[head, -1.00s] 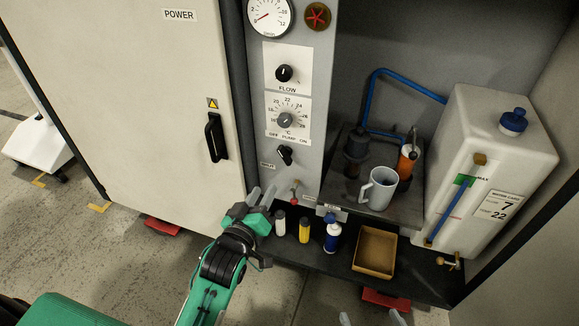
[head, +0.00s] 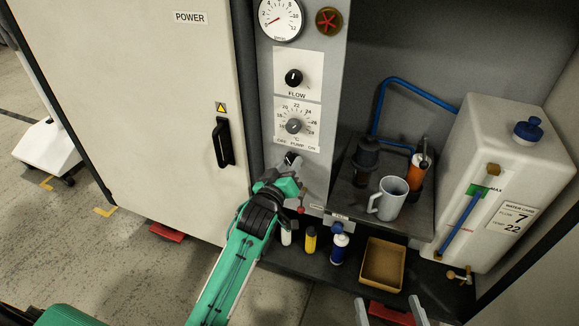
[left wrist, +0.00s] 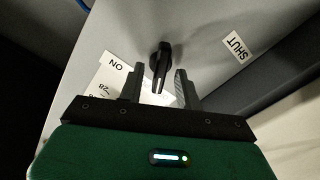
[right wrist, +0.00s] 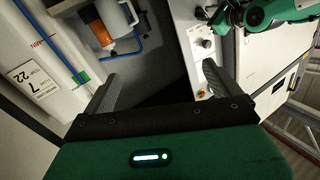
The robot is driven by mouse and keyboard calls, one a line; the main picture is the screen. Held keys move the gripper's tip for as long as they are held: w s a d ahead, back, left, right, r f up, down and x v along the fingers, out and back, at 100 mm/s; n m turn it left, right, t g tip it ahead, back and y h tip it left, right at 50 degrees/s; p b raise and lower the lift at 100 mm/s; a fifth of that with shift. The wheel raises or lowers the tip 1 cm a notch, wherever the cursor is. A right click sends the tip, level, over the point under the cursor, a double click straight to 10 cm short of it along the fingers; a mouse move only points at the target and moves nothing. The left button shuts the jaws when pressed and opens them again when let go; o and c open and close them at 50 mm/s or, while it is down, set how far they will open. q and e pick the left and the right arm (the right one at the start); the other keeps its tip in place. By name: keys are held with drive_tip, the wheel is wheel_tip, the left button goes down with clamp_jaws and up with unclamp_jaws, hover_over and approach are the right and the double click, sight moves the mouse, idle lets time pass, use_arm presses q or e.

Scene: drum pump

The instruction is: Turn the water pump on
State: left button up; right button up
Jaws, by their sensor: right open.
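The black pump switch (head: 291,159) sits on the grey control panel (head: 338,60), under the PUMP OFF/ON lettering, partly hidden by my left gripper. My left gripper (head: 297,172) is at the panel, just below the switch. In the left wrist view the switch handle (left wrist: 161,66) lies between the two parted fingers of my left gripper (left wrist: 159,84), with a gap on each side. The ON label (left wrist: 115,66) is to its left and a SHUT label (left wrist: 235,47) to its right. My right gripper (head: 389,312) is open and empty at the bottom edge; its fingers also show in the right wrist view (right wrist: 159,82).
Above the switch are a temperature dial (head: 293,126), a FLOW knob (head: 293,77) and a gauge (head: 281,18). To the right are a grey mug (head: 390,197), a white tank (head: 500,165) and an open box (head: 382,264). Bottles stand on the lower shelf (head: 345,268).

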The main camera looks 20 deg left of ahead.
use_arm(q)
drive_tip(key=shift+w, duration=0.35)
use_arm(e)
drive_tip(key=shift+w+d+r, duration=0.1)
drive_tip(key=shift+w+r, duration=0.05)
drive_tip(key=shift+r, duration=0.15)
use_arm(q)
drive_tip(key=shift+c, duration=0.4)
clamp_jaws()
